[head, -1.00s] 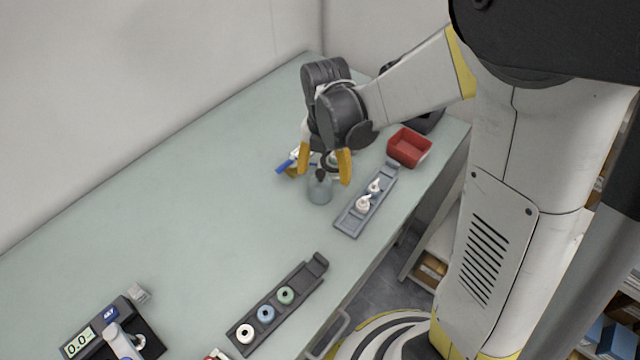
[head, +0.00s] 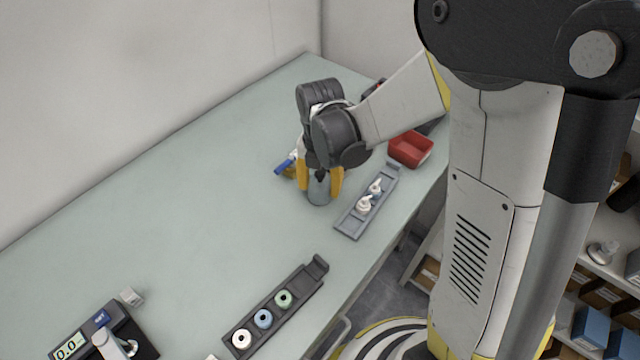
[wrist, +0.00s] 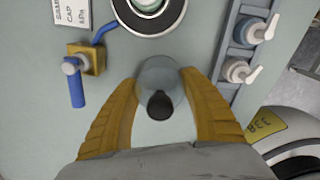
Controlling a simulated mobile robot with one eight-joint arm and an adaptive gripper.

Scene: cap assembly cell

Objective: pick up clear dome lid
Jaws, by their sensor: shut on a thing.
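The clear dome lid (wrist: 160,78) is a see-through, greyish dome with a dark knob on top. It stands on the table between the two yellow fingers of my gripper (wrist: 162,118) in the wrist view. In the head view the dome lid (head: 319,193) shows below my gripper (head: 320,184), with a finger on each side. My gripper is shut on the lid. Its far contact line is partly hidden by the knob and fingers.
A grey tray (head: 351,224) with white pump heads lies right of the lid, with a red bin (head: 410,149) behind. A brass block with a blue handle (wrist: 77,85) is at left. A dark rack (head: 303,285) of coloured rings is nearer.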

